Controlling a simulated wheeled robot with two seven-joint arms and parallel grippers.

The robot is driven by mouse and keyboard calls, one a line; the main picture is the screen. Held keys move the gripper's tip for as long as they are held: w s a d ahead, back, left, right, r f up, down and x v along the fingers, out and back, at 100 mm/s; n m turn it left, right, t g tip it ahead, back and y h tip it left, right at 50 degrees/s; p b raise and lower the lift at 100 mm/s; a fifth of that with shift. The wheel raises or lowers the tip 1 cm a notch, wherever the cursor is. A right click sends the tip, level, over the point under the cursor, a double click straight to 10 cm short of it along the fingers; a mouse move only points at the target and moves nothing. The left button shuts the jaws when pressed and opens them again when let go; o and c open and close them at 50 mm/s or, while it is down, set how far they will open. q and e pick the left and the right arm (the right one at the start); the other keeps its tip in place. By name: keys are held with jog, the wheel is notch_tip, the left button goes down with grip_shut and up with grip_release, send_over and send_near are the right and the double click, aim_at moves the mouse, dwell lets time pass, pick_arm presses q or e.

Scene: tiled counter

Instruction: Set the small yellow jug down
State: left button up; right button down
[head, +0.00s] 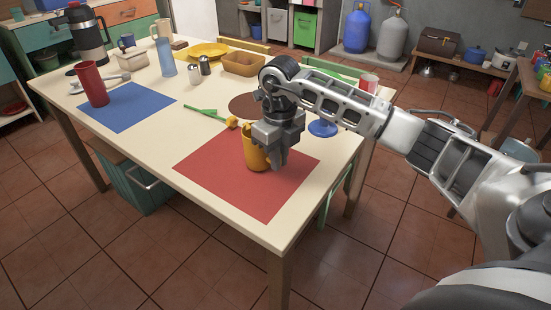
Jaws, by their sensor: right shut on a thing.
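The small yellow jug (254,158) is at the red mat (222,178), over the mat's far right part. My right gripper (280,160) comes down from above and is shut on the jug at its right side, covering part of it. The jug looks upright. I cannot tell whether its base touches the mat or hangs just above it. My left gripper is not in view.
A blue mat (140,108) with a red cup (91,84) lies to the left. Behind the jug are a green utensil (203,115), a brown round mat (246,106) and a blue item (322,128). The table front (278,236) is bare.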

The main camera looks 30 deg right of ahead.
jog(key=s+a+r, duration=0.4)
jog(key=r, duration=0.5)
jog(key=s+a+r+p, duration=0.1)
jog(key=s+a+r, duration=0.2)
jog(key=s+a, duration=0.3)
pick_arm(q)
jog(key=p, duration=0.1)
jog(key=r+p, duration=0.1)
jog(key=p, duration=0.1)
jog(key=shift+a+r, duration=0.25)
pick_arm(e)
jog(key=f+n, duration=0.1)
jog(key=n, duration=1)
jog(key=f+n, duration=0.1)
jog(key=n, duration=1)
jog(key=w+a+f+n, duration=0.1)
jog(key=f+n, duration=0.1)
jog(key=n, duration=0.9)
jog(key=shift+n, duration=0.4)
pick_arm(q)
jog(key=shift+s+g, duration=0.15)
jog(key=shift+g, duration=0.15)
pick_arm(e)
jog(key=shift+s+f, duration=0.1)
jog(key=shift+s, duration=0.05)
